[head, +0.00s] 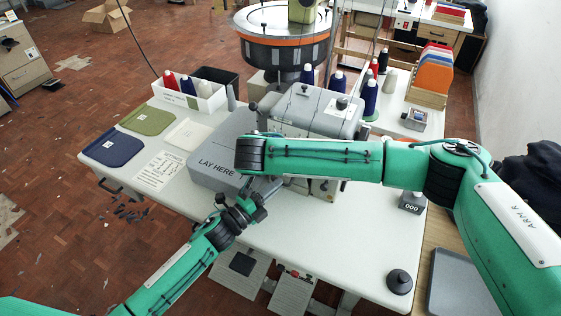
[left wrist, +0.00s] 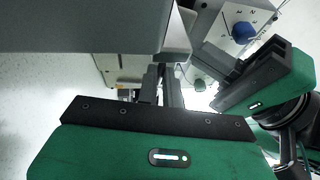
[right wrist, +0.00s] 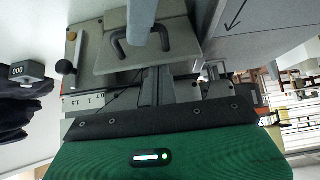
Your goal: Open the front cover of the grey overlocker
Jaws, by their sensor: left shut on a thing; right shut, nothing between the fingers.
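The grey overlocker (head: 318,108) stands on the white table behind my right forearm, which hides most of its front. My left gripper (head: 243,208) is at its lower front, beside the grey LAY HERE box (head: 212,165). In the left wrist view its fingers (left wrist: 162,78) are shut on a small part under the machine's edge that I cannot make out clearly. In the right wrist view my right gripper (right wrist: 157,78) is shut and empty, close below a grey panel with a black U-shaped handle (right wrist: 142,45). Whether this panel is the front cover is unclear.
Thread cones (head: 370,97) stand behind the machine. A black 000 block (head: 412,202) and a round black knob (head: 399,281) are at the right. The front of the table is free.

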